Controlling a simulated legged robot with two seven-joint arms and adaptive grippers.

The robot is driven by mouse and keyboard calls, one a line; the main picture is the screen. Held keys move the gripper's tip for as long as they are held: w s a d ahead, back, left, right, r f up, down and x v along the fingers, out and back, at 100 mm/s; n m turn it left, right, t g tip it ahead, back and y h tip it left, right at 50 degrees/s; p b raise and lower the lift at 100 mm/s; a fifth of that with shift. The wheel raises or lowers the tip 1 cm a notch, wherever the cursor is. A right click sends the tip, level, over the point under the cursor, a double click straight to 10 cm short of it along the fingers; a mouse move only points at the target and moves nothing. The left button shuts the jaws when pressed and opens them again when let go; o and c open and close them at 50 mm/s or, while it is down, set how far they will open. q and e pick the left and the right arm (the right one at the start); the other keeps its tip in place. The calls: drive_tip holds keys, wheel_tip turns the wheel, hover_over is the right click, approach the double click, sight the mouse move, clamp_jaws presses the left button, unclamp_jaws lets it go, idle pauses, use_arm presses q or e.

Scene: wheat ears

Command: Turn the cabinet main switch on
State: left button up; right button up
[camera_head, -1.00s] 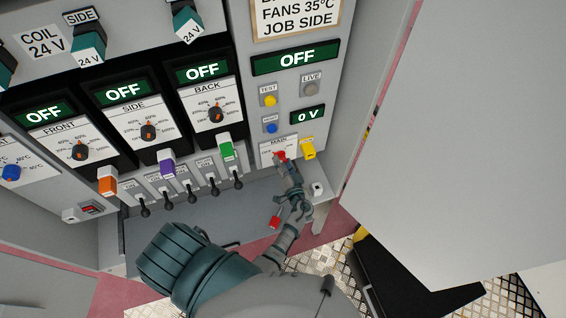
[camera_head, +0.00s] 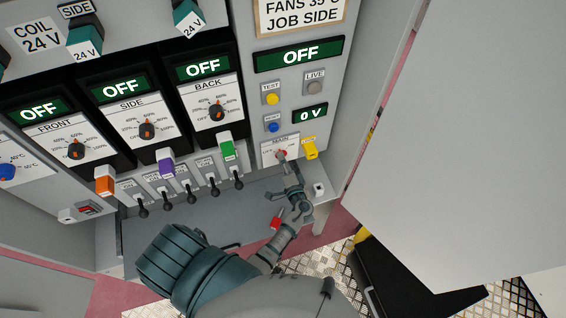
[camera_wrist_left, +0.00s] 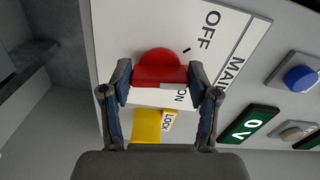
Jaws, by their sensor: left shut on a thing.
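The red main switch knob (camera_head: 282,153) is low on the right panel of the cabinet, on a white plate (camera_head: 268,153) marked MAIN. In the left wrist view, the red knob (camera_wrist_left: 160,68) has its bar between the fingertips, with OFF printed on one side and ON on the other. My left gripper (camera_wrist_left: 160,80) is shut on the bar, a finger at each end. In the head view my left gripper (camera_head: 286,165) reaches up to the knob from below and covers part of it. The display above (camera_head: 299,55) reads OFF. My right gripper is not in view.
A yellow LOCK piece (camera_head: 310,148) sits right beside the knob. The small display (camera_head: 310,114) reads 0 V. Yellow and blue buttons are above. Several black levers (camera_head: 190,197) stand to the left. A red item (camera_head: 276,223) shows beside my forearm.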

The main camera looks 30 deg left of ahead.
use_arm(q)
drive_tip(key=m, duration=0.3)
drive_tip(key=shift+r+m+p, duration=0.1)
drive_tip(key=shift+m+p, duration=1.25)
drive_tip(key=shift+m, duration=2.45)
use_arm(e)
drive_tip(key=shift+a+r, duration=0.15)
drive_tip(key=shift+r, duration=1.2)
use_arm(q)
drive_tip(key=shift+m, duration=0.3)
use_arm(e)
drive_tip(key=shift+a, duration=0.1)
use_arm(q)
drive_tip(key=o, duration=1.1)
drive_tip(key=shift+o, duration=0.2)
drive_tip(key=shift+w, duration=0.15)
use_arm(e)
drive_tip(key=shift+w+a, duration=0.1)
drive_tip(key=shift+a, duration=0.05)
